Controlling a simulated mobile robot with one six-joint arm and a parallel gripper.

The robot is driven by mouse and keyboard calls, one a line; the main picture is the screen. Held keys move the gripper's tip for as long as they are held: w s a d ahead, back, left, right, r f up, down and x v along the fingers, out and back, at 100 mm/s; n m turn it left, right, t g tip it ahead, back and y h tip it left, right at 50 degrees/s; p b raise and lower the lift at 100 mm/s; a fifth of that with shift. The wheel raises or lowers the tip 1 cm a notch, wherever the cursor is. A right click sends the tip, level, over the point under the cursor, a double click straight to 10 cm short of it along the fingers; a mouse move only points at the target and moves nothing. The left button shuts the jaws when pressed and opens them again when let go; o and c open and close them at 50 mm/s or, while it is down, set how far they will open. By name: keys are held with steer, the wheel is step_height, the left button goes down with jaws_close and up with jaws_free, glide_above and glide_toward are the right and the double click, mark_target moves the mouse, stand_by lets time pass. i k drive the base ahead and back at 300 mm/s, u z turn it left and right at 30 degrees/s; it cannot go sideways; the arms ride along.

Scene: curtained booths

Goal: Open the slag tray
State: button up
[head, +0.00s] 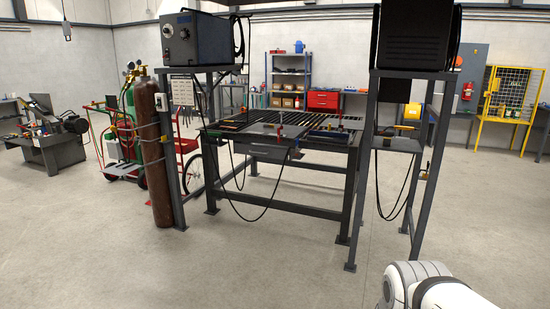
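A dark metal welding table (335,150) with a slatted top stands in the middle of the head view. A shallow grey drawer-like tray (268,153) sits under its front edge, left of centre; this looks like the slag tray. Its front appears about in line with the table frame, but I cannot tell for certain whether it is fully shut. A handle is too small to make out. A white and grey part of my arm shows at the bottom right, well short of the table. My gripper is not in view.
A dark stand with a machine (418,40) rises front right of the table. Another machine (199,38) stands on a post at left, beside a brown gas cylinder (155,150). Black cables hang before the table. The concrete floor (250,260) in front is clear.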

mark_target(259, 150)
steer(key=u, duration=0.45)
steer(key=i, duration=1.15)
steer(key=u, duration=0.75)
steer(key=i, duration=2)
steer(key=z, duration=0.2)
steer(key=i, duration=1.8)
steer(key=z, duration=1.2)
steer(key=i, duration=0.75)
steer(key=z, duration=0.25)
steer(key=k, duration=0.9)
steer(key=z, duration=0.2)
steer(key=i, duration=0.85)
steer(key=u, duration=0.1)
